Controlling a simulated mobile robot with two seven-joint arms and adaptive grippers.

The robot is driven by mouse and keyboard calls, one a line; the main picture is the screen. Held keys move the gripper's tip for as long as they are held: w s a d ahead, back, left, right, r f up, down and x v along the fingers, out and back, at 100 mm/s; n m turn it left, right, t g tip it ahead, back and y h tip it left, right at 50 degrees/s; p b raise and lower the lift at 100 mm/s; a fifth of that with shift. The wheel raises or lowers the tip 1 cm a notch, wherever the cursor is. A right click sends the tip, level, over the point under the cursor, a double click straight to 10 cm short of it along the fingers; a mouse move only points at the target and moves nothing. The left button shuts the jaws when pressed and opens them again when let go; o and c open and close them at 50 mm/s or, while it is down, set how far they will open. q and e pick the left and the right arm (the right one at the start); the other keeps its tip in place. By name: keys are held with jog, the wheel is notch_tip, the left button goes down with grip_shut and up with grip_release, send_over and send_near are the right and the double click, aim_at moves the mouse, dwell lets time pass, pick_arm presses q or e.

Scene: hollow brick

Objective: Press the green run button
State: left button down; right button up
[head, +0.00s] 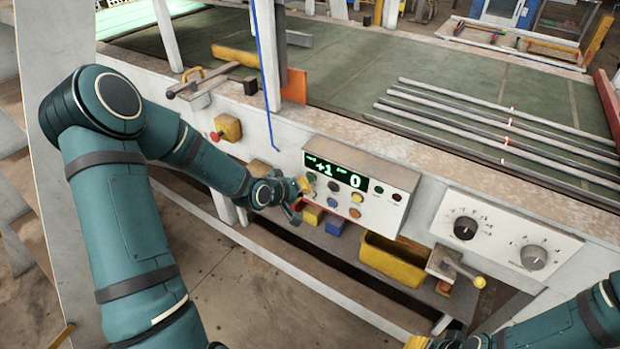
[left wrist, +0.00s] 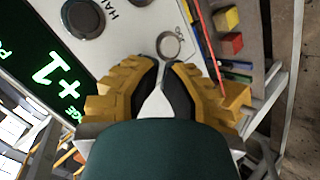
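The control panel (head: 345,192) on the machine's front has a lit green display and several round buttons. A small green button (head: 311,178) sits at its left end, just beside my left gripper (head: 299,192). In the left wrist view, the fingers of my left gripper (left wrist: 164,68) are drawn together with nothing between them. Their tips are close to a round, pale, ringed button (left wrist: 170,45); its colour and any contact cannot be told. A dark button (left wrist: 82,18) is farther left. Only a yellow part of my right gripper (head: 416,343) shows at the bottom edge.
A red knob on a yellow box (head: 227,128) is left of the panel. A dial panel (head: 505,235) and a lever (head: 456,267) are to the right. Below are a yellow bin (head: 392,262) and a blue block (head: 335,225). Metal rods (head: 500,125) lie on the machine bed.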

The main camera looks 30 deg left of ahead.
pick_arm(q)
jog(key=shift+w, duration=0.15)
jog(key=shift+w, duration=0.25)
jog(key=shift+w, duration=0.4)
dwell(0.5)
jog(key=shift+s, duration=0.85)
jog(key=s+p, duration=0.1)
jog(key=s, duration=0.4)
jog(key=shift+a, duration=0.2)
dwell(0.3)
dwell(0.7)
